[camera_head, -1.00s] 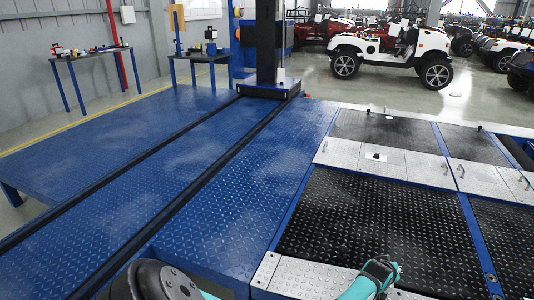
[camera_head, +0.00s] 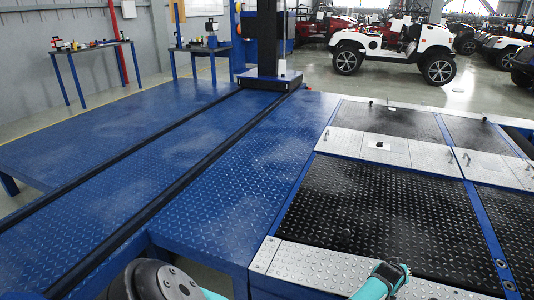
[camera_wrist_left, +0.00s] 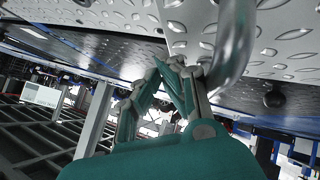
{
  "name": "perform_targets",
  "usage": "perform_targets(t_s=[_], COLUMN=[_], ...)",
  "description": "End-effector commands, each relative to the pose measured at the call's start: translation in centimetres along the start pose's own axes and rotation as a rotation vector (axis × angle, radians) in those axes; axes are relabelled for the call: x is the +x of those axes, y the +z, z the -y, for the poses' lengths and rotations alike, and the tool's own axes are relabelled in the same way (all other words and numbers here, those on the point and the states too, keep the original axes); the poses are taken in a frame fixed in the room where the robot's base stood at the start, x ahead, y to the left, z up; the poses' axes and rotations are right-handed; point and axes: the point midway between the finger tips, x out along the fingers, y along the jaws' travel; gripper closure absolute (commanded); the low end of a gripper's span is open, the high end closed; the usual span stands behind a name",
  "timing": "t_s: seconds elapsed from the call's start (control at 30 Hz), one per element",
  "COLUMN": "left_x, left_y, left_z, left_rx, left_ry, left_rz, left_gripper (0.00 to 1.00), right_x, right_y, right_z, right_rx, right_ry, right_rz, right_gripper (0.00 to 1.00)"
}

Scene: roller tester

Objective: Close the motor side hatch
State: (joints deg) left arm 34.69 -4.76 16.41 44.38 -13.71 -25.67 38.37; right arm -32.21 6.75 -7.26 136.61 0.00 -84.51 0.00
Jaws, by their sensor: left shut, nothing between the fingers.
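Silver diamond-plate panels with small handles (camera_head: 384,149) lie among black plates on the blue platform in the head view; I cannot tell which one is the motor side hatch. In the left wrist view a silver diamond plate (camera_wrist_left: 120,17) fills the top, with a bent metal handle (camera_wrist_left: 236,45) close to the camera at the upper right. My left gripper (camera_wrist_left: 168,66) is shut and empty, its fingers just left of the handle. I cannot tell whether they touch it. The left gripper's fingers and my right gripper do not show in the head view.
A black ball-shaped knob (camera_wrist_left: 273,98) shows right of the handle in the wrist view. A dark frame (camera_wrist_left: 40,135) lies at the left there.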

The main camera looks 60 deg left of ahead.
Motion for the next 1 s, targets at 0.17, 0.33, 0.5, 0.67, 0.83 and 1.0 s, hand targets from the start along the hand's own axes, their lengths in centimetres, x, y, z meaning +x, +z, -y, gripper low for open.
perform_targets(t_s=[0.17, 0.33, 0.5, 0.67, 0.83, 1.0], left_x=[0.2, 0.19, 0.19, 0.19, 0.15, -0.53], left_y=[0.23, 0.23, 0.23, 0.23, 0.23, 0.31], left_z=[0.09, 0.08, 0.09, 0.09, 0.1, 0.18], left_rx=[0.0, 0.0, 0.0, 0.0, 0.0, 0.0], left_ry=[0.0, 0.0, 0.0, 0.0, 0.0, -0.001], left_rz=[0.001, 0.001, 0.001, 0.001, 0.001, 0.0], left_gripper=[1.0, 1.0, 1.0, 1.0, 1.0, 1.0], right_x=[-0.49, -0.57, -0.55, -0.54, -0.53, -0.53], right_y=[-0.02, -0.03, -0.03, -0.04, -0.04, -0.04], right_z=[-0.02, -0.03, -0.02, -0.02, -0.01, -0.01], right_rx=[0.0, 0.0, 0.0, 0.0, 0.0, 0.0], right_ry=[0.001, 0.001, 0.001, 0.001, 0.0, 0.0], right_rz=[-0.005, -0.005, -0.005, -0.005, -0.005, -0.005], right_gripper=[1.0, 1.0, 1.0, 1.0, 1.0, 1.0])
